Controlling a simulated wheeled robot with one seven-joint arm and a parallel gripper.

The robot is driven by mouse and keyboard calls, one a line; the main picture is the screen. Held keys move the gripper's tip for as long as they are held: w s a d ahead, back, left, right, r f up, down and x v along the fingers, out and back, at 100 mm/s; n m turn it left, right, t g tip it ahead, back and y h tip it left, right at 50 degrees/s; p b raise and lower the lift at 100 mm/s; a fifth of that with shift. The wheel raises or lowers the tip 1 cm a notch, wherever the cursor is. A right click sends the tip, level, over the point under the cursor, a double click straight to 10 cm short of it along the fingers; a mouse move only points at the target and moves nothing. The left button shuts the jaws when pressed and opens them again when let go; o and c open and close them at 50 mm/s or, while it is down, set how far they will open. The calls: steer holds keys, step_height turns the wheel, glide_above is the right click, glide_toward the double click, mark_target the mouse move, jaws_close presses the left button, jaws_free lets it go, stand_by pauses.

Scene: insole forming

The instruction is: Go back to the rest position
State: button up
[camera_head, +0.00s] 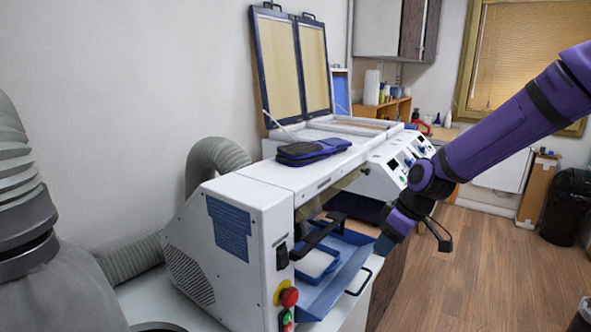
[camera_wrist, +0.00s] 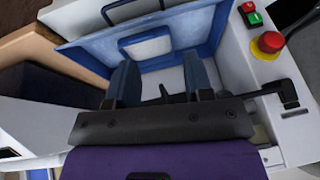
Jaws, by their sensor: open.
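My gripper (camera_head: 385,243) is at the front of the white machine (camera_head: 262,215), beside the open blue drawer (camera_head: 318,297). In the wrist view its two dark blue fingers (camera_wrist: 160,88) stand apart with nothing held between them. They point toward the blue drawer (camera_wrist: 72,55) and the blue-framed white piece (camera_wrist: 150,45) inside it. I cannot tell whether the fingertips touch the drawer. My purple arm reaches in from the upper right of the head view.
A red stop button (camera_head: 289,297) is on the machine's front; it also shows in the wrist view (camera_wrist: 270,42). A blue pouch (camera_head: 312,150) lies on top. Two framed panels (camera_head: 293,65) stand raised behind. Open wooden floor (camera_head: 480,270) lies to the right, with a black bin (camera_head: 567,205) beyond.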

steer(key=s+d+r+m+t+h, duration=0.1)
steer(key=s+d+r+m, duration=0.2)
steer(key=s+r, duration=0.3)
steer(key=s+d+r+m+t+h, duration=0.1)
steer(key=s+d+r+m, duration=0.2)
steer(key=s+r, duration=0.4)
steer(key=s+d+r+m+t+h, duration=0.1)
steer(key=s+r, duration=0.5)
steer(key=s, duration=0.8)
steer(key=shift+s+d+r+m+t+h, duration=0.35)
steer(key=shift+d+m+h, duration=0.25)
steer(key=shift+d+m, duration=0.8)
steer(key=shift+a+m, duration=0.3)
